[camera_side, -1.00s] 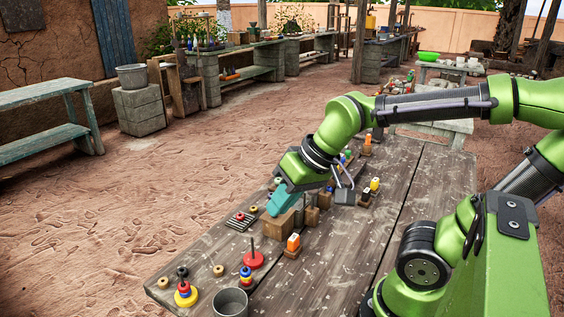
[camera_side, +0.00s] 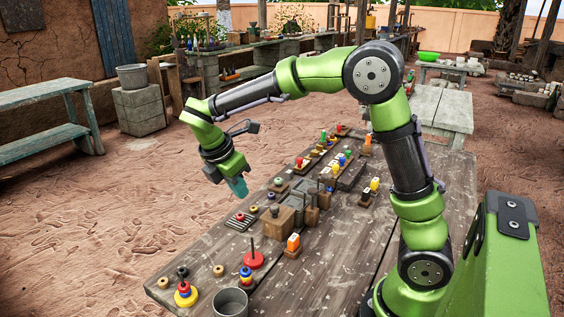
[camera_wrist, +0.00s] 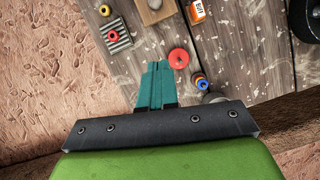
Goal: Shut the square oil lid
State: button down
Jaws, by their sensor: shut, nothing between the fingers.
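My gripper (camera_side: 238,188) is raised over the far left edge of the table, left of and apart from the wooden box. Its teal fingers are together and empty, and they also show in the wrist view (camera_wrist: 158,80). A brown wooden box (camera_side: 284,221) with a dark knob on top stands on the table; I cannot tell for sure that it bears the square oil lid. Only its lower end, with a grey rounded piece on it, shows at the top of the wrist view (camera_wrist: 155,13). Whether a lid is fully down is too small to tell.
An orange-and-white block (camera_side: 293,243), a red disc with a peg (camera_side: 253,260), stacked colored rings (camera_side: 184,292) and a metal cup (camera_side: 230,302) stand nearer. Grey blocks and several colored pegs crowd behind.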

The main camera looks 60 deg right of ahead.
aim_at(278, 209)
jog(key=s+d+f, duration=0.1)
jog(key=d+f, duration=0.6)
jog(key=f, duration=0.1)
jog(key=shift+s+d+f, duration=0.15)
jog(key=shift+s+f, duration=0.15)
jog(key=shift+s, duration=0.05)
jog(key=d, duration=0.9)
